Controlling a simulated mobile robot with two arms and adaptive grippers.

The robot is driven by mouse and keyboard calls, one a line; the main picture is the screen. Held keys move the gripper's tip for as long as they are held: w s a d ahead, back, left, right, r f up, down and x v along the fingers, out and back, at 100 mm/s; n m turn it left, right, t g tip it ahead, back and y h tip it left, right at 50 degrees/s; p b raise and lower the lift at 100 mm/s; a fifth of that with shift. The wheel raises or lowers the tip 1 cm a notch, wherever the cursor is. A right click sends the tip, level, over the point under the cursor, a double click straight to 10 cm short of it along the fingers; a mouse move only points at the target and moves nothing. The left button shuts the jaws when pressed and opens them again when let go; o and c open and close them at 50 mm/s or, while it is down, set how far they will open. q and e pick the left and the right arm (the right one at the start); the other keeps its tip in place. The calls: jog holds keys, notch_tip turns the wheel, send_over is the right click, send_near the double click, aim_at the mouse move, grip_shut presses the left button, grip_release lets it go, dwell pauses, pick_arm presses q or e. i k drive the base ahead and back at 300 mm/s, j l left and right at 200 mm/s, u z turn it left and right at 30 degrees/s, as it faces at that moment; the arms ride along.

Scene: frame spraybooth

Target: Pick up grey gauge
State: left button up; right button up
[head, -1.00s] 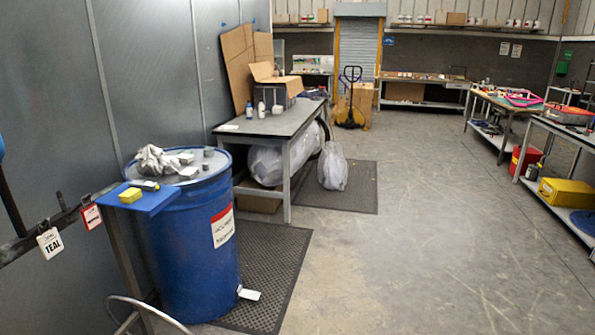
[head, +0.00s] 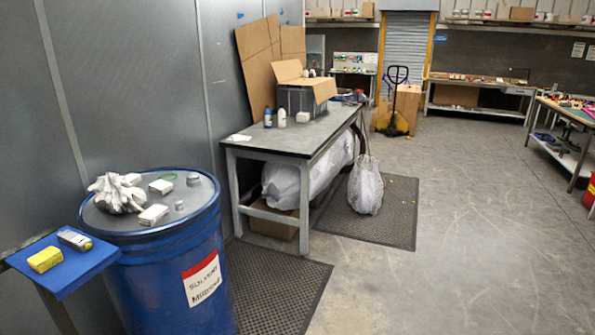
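A small grey device with a yellowish end, which looks like the grey gauge (head: 74,239), lies on a small blue shelf (head: 72,272) at the lower left. A yellow block (head: 45,259) lies beside it on the same shelf, to the left and nearer. The gauge appears apart from the block and nothing covers it. Neither of my grippers is in view.
A blue drum (head: 170,285) stands right of the shelf, with crumpled gloves (head: 118,194) and small white boxes (head: 153,214) on its lid. Behind it is a workbench (head: 285,138) with a bag (head: 366,188) by it. The floor (head: 470,240) at right is clear.

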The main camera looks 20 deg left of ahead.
aim_at(77, 242)
jog(key=i+u, duration=0.4)
jog(key=i+l+u, duration=0.2)
jog(key=u, duration=0.25)
jog(key=i+l+u, duration=0.25)
jog(key=u, duration=0.15)
jog(key=i+l+u, duration=0.2)
jog(key=u, duration=0.25)
jog(key=l, duration=0.1)
